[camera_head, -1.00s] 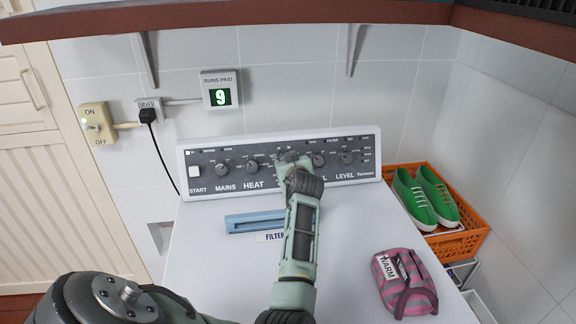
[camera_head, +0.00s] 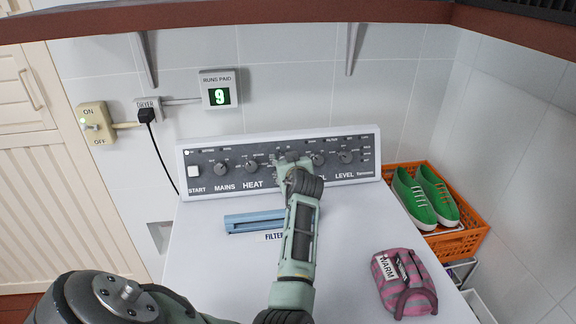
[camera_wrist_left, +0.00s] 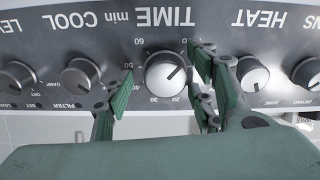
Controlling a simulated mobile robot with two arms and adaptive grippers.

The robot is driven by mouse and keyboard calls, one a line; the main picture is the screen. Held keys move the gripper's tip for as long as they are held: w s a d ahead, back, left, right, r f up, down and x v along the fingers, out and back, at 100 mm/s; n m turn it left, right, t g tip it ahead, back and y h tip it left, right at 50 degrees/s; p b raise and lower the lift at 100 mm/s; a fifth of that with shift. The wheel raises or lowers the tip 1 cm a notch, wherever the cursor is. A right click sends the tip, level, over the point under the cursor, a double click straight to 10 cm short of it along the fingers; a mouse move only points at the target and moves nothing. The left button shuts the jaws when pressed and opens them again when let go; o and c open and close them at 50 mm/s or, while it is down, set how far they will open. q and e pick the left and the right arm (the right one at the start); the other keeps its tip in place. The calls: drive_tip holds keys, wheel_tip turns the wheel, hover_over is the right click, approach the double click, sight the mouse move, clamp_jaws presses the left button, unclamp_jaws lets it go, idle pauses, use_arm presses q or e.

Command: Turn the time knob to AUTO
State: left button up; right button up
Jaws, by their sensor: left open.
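The time knob (camera_wrist_left: 166,73) is a round grey dial under the upside-down TIME label in the left wrist view. A thin pointer line on its face slants to the upper right of that picture. Numbers ring it; I cannot read an AUTO mark. In the head view my left gripper (camera_head: 292,163) is at the middle of the control panel (camera_head: 212,184) and hides the time knob. My right gripper is not in view.
The heat knob (camera_wrist_left: 252,73) and cool knob (camera_wrist_left: 81,76) flank the time knob closely. A blue filter handle (camera_head: 250,221) lies on the white dryer top, with a pink striped bag (camera_head: 404,282) at right. An orange crate (camera_head: 471,240) holds green shoes. A shelf (camera_head: 230,14) hangs above.

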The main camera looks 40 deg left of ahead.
use_arm(q)
wheel_tip(320, 180, up, 10)
idle(0.6)
drive_tip(key=shift+o, duration=0.2)
